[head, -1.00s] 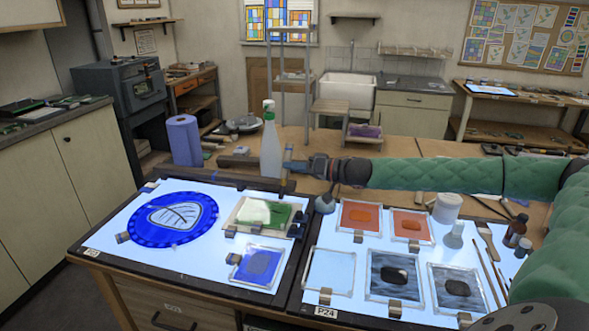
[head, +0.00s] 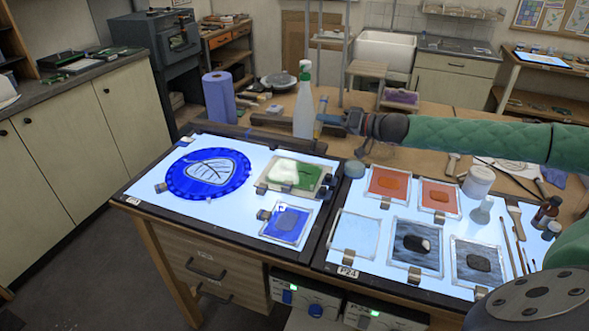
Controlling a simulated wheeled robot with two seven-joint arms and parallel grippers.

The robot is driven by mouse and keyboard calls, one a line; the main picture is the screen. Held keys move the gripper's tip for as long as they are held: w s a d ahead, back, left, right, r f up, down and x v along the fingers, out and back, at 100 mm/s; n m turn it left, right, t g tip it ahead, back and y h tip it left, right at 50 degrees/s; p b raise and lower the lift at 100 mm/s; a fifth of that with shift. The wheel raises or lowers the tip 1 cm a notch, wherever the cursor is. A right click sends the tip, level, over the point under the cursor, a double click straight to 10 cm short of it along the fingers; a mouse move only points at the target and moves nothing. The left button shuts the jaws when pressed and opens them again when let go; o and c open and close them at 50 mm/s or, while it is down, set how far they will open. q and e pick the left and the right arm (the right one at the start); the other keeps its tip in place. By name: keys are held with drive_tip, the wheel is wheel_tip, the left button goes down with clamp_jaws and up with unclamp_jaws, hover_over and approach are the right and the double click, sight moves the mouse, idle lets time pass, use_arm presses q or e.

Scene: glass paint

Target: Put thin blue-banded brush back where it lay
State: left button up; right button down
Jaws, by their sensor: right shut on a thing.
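My right gripper (head: 322,119) reaches in from the right and is shut on a small upright thing with blue and orange-brown parts. It appears to be the thin blue-banded brush (head: 320,126), but it is too small to be sure. The gripper is beside the white spray bottle (head: 303,112), above the back of the work table. Several thin brushes (head: 520,252) lie at the right end of the right light panel, near a wide flat brush (head: 514,218). My left gripper is not in view.
The left light panel (head: 150,195) holds a blue leaf disc (head: 208,172), a green-and-white piece (head: 291,175) and a blue pane (head: 287,221). The right panel holds orange and grey panes (head: 417,247), a white jar (head: 478,182) and brown bottle (head: 545,212).

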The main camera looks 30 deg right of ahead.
wheel_tip(320, 180, up, 7)
drive_tip(key=p, duration=0.5)
drive_tip(key=shift+f, duration=0.15)
drive_tip(key=shift+f, duration=0.2)
wheel_tip(320, 180, down, 10)
drive_tip(key=b, duration=0.8)
drive_tip(key=shift+r, duration=0.25)
drive_tip(key=shift+r, duration=0.1)
